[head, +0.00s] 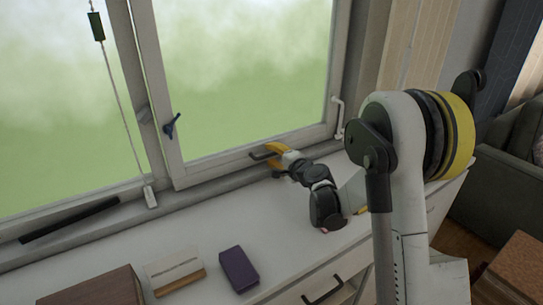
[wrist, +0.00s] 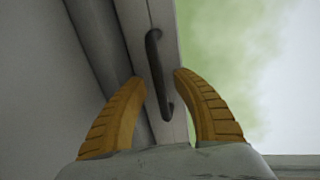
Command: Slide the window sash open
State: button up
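The window sash (head: 222,161) is a white-framed pane in the right part of the window in the head view. A dark bar handle (head: 258,156) is on its bottom rail. In the wrist view the handle (wrist: 154,62) runs along the pale sash rail (wrist: 170,25). My gripper (head: 272,151) is at the handle, near the sash's lower edge. In the wrist view its two yellow fingers (wrist: 160,78) are spread apart, one on each side of the handle's near end. Whether either finger touches the handle cannot be told.
On the white counter (head: 215,223) are a purple box (head: 239,269), a card holder (head: 175,273) and a brown box (head: 95,290). A dark strip (head: 69,220) lies on the sill.

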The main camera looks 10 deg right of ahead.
grip_shut()
jog(key=p, duration=1.2)
send_near(263, 94)
jog(key=x, duration=0.4)
jog(key=shift+w+a+f, duration=0.1)
jog(key=shift+w, duration=0.3)
grip_release()
jog(key=shift+s, duration=0.1)
jog(key=v, duration=1.2)
